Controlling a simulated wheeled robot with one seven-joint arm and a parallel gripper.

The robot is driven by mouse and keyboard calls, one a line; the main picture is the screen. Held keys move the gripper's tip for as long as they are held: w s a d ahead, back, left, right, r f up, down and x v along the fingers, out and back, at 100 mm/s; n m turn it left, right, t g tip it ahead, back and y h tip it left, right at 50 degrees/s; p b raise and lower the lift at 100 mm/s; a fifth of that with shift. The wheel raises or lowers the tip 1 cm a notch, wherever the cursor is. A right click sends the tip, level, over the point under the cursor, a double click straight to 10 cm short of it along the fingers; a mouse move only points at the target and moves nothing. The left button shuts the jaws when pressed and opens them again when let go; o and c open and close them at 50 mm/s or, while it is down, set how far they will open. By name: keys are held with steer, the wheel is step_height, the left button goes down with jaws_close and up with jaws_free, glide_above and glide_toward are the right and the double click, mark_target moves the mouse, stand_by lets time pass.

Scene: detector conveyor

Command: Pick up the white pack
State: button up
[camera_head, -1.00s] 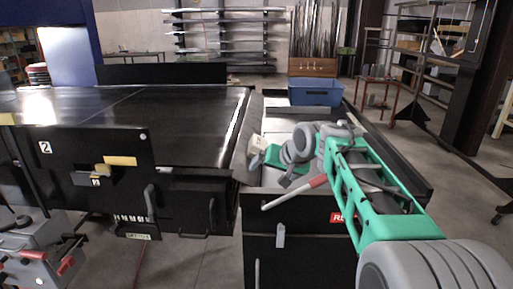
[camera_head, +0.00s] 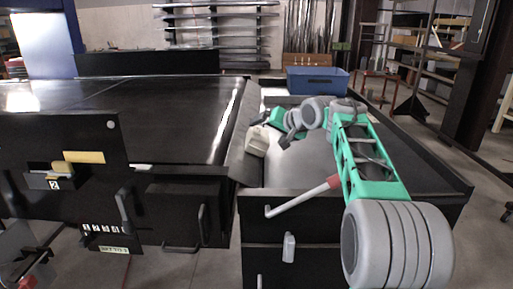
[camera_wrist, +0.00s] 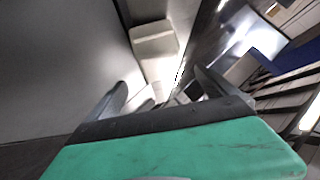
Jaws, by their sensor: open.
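A pale, off-white block, which looks like the white pack (camera_head: 257,140), sits by the right end of the black conveyor, at the left side of the bin. My gripper (camera_head: 262,120) is just above and beyond it in the head view, partly hidden by its own green body. In the wrist view the pack (camera_wrist: 153,40) lies beyond the fingertips, near the top middle. My gripper (camera_wrist: 163,92) is open there, its two dark fingers apart. Whether the fingers touch the pack cannot be told; a gap shows in the wrist view.
The dark bin (camera_head: 440,172) has raised walls around a grey floor. A red and grey handle (camera_head: 305,197) sticks out at its front. The conveyor (camera_head: 150,110) fills the left. A blue crate (camera_head: 317,82) stands at the bin's far end.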

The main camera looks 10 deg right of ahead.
mark_target(262, 135)
steer(key=p+x, duration=0.2)
steer(key=x, duration=0.6)
steer(key=shift+f, duration=0.35)
jaws_close()
stand_by(0.6)
